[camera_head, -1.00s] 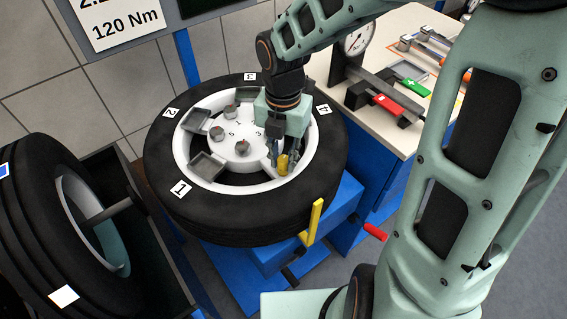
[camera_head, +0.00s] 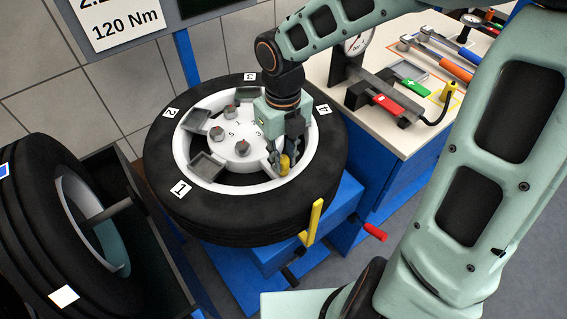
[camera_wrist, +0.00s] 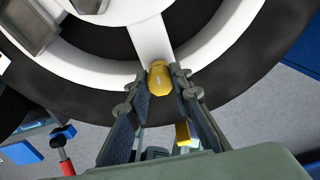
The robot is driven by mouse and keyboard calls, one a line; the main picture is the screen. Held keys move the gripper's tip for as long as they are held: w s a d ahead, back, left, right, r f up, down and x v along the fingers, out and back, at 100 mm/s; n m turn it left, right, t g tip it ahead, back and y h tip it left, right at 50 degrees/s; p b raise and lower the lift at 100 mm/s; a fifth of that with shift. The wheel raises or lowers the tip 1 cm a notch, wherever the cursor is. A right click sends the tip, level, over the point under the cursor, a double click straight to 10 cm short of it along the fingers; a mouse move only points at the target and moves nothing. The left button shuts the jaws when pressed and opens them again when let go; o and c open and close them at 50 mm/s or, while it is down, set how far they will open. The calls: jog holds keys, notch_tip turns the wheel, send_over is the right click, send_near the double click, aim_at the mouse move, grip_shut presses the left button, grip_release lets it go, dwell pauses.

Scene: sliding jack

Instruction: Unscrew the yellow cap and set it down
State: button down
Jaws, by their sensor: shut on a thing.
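The yellow cap (camera_head: 284,164) is at the near right part of the wheel's white rim, at the outer end of a spoke. My gripper (camera_head: 287,160) reaches down to it from above, shut on the cap. In the wrist view the cap (camera_wrist: 160,77) shows between the two fingertips of my gripper (camera_wrist: 158,82), at the foot of the white spoke. The fingers hide its sides, and I cannot tell whether the cap is still touching what is under it.
The wheel's black tire (camera_head: 210,218) lies flat on a blue stand (camera_head: 345,195). A yellow upright piece (camera_head: 314,220) stands at its near edge. A white workbench (camera_head: 400,140) with a gauge and tools is at the right. Another tire (camera_head: 50,235) stands at the left.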

jog(key=c, duration=1.7)
grip_release()
jog(key=shift+o, duration=0.2)
